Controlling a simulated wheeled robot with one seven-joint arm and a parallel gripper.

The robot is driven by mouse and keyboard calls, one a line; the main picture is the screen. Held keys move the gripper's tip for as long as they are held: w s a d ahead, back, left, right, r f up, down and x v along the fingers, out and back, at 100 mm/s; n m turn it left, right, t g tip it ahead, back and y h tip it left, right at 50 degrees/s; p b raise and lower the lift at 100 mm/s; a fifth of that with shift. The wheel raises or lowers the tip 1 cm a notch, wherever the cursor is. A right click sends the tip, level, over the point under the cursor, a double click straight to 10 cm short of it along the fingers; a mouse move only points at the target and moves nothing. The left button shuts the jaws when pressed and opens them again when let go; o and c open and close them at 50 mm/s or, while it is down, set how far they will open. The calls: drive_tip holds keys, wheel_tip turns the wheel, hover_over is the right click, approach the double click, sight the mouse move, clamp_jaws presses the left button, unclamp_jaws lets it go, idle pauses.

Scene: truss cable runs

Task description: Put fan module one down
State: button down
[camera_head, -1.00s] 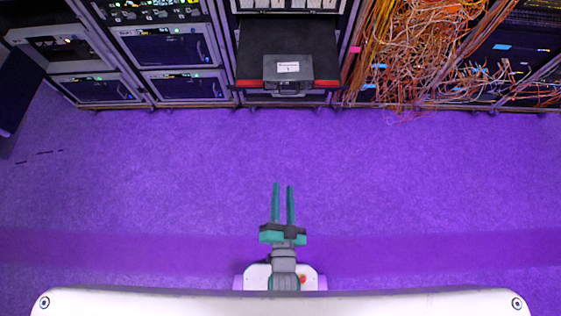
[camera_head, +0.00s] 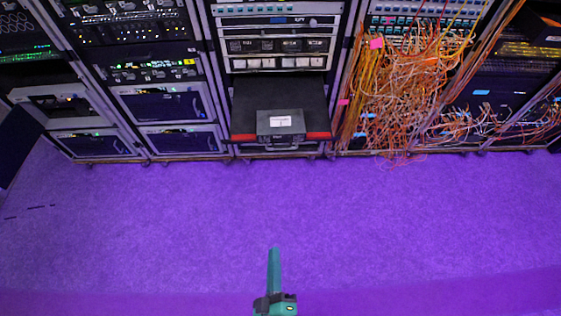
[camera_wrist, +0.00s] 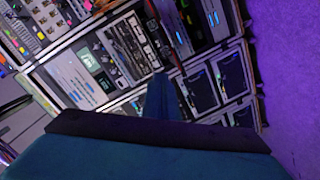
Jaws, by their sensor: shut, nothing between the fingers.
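The fan module (camera_head: 281,124) is a grey box with a white label and a front handle. It sits at the front edge of a black pulled-out shelf (camera_head: 268,95) with red front corners, low in the middle rack. My gripper (camera_head: 274,252) is at the bottom of the head view, well in front of the module and apart from it. Its teal fingers are together with nothing between them. In the wrist view my fingers (camera_wrist: 160,95) point toward tilted racks, and the module cannot be made out there.
Racks of equipment (camera_head: 185,105) stand to the left of the shelf. A tangle of orange and white cables (camera_head: 405,90) hangs over the racks at the right, close to the shelf. The purple floor (camera_head: 150,230) between me and the racks is clear.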

drive_tip(key=w+d+f+n, duration=0.1)
drive_tip(key=w+f+n, duration=0.1)
drive_tip(key=w+n, duration=0.6)
drive_tip(key=w+d+f+n+t, duration=0.1)
drive_tip(key=w+f+n, duration=0.1)
drive_tip(key=w+n, duration=0.7)
drive_tip(key=w+d+f+n, duration=0.1)
drive_tip(key=w+f+n, duration=0.2)
drive_tip(key=w+n, duration=0.5)
drive_tip(key=w, duration=1.2)
drive_tip(key=shift+w+d+y, duration=0.2)
drive_tip(key=shift+w+y, duration=0.1)
drive_tip(key=shift+w, duration=0.05)
drive_tip(key=shift+w, duration=0.1)
